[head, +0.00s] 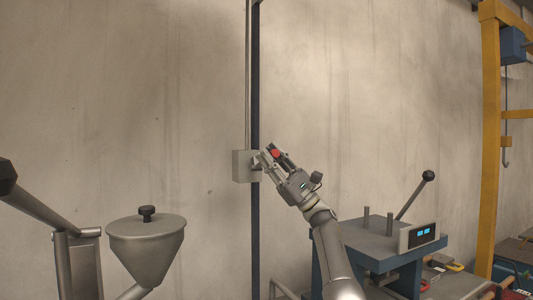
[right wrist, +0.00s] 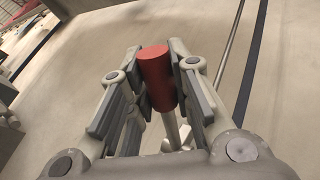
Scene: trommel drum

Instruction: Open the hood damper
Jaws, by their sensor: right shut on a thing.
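The hood damper's control appears as a grey box (head: 241,166) on a dark vertical post (head: 255,225) against the wall, with a thin rod (head: 249,70) running up from it. A red grip (head: 276,153) on a short lever is beside the box. My right gripper (head: 272,154) is at this red grip, just right of the box. In the right wrist view the red grip (right wrist: 156,78) stands between the two finger pads, which are shut on it. Its metal stem (right wrist: 171,128) runs down between the fingers. The damper itself is not in view. My left gripper is not in view.
A grey hopper with a lid (head: 147,235) stands at lower left. A blue press-like bench (head: 370,243) with a black-knobbed lever (head: 413,196) and a display (head: 422,234) stands at lower right. A yellow frame (head: 489,140) is at far right. The wall around the box is clear.

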